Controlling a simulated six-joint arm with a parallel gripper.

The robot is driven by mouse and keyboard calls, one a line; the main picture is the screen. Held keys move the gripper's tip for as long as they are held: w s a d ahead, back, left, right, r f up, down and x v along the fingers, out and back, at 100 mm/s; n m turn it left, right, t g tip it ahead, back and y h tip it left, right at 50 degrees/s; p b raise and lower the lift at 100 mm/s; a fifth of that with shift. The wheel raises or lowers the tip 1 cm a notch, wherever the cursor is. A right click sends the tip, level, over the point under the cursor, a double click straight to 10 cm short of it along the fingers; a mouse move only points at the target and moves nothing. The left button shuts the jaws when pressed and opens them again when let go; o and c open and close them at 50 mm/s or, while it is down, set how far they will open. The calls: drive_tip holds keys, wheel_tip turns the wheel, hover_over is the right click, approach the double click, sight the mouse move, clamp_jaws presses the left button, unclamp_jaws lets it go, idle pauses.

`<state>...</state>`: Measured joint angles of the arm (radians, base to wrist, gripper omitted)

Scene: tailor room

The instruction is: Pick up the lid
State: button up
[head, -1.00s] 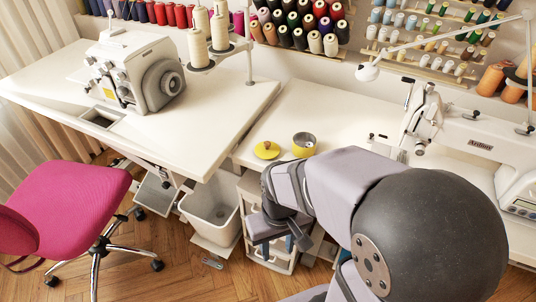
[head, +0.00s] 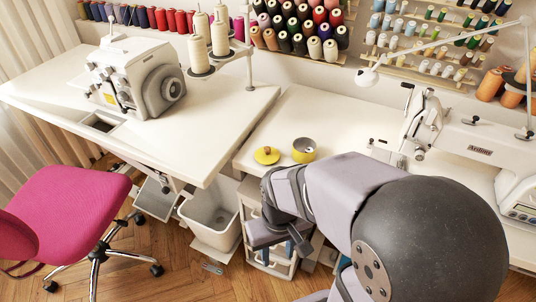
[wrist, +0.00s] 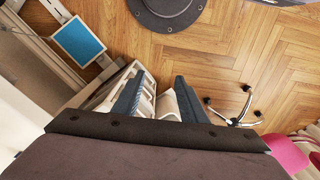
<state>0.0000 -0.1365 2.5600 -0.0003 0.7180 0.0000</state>
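The lid (head: 266,155) is a small yellow disc with a knob on top. It lies flat on the white table in the head view, just left of a round yellow tin (head: 304,149) that stands open at the top. The lid and tin are apart. My gripper (wrist: 160,96) shows its two dark fingers spread apart in the wrist view, with nothing between them. In the head view it hangs low in front of the table, below the lid and tin, partly hidden by my arm. The lid is not in the wrist view.
A sewing machine (head: 470,140) stands to the right and an overlock machine (head: 138,78) to the left on a higher table (head: 200,135). A grey bin (head: 212,215) and white drawers (head: 268,262) are below. Bare table surrounds the lid and tin.

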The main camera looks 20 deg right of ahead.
drive_tip(key=o, duration=1)
drive_tip(key=shift+o, duration=0.2)
drive_tip(key=shift+r, duration=0.1)
